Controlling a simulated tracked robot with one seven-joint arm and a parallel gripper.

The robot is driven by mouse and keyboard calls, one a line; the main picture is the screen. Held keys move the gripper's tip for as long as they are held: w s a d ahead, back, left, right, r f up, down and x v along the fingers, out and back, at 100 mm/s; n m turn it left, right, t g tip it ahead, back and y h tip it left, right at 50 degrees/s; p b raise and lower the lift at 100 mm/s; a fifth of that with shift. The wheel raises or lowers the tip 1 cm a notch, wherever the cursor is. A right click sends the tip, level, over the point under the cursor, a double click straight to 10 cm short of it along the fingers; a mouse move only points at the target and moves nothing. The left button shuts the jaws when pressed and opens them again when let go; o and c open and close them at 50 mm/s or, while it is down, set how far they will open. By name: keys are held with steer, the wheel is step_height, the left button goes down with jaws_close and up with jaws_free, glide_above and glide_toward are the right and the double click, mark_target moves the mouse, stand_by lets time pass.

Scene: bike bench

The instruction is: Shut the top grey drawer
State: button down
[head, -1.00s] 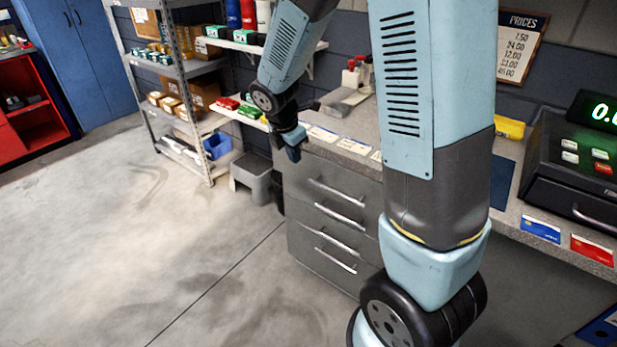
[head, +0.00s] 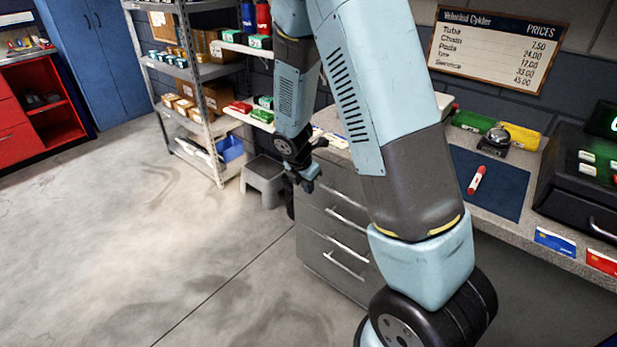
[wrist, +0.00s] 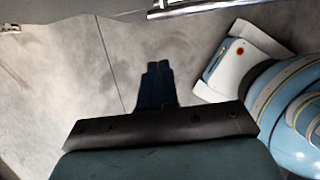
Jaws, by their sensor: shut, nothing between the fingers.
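A grey drawer cabinet (head: 312,245) stands under the counter in the head view, with several drawers and bright bar handles. The top grey drawer (head: 345,184) is partly covered by my arm and gripper, and I cannot tell how far out it stands. My gripper (head: 308,184) is shut and empty, pointing down in front of the upper left of the cabinet. In the wrist view my shut fingers (wrist: 158,75) are over bare floor. A shiny metal bar, likely a drawer handle (wrist: 195,8), crosses the top edge there; the fingers are apart from it.
A grey step stool (head: 265,178) stands left of the cabinet, beside a metal shelf (head: 205,125) with boxes. The counter holds a blue mat (head: 500,190) with a red marker, a bell and a cash register (head: 580,170). The floor at the left is clear.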

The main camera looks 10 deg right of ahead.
steer(key=shift+w+d+f, duration=0.4)
steer(key=shift+w+d, duration=0.25)
steer(key=shift+d, duration=0.2)
steer(key=shift+w+d+f, duration=0.35)
steer(key=shift+w+d, duration=0.25)
steer(key=shift+d, duration=0.25)
steer(key=shift+a, duration=0.1)
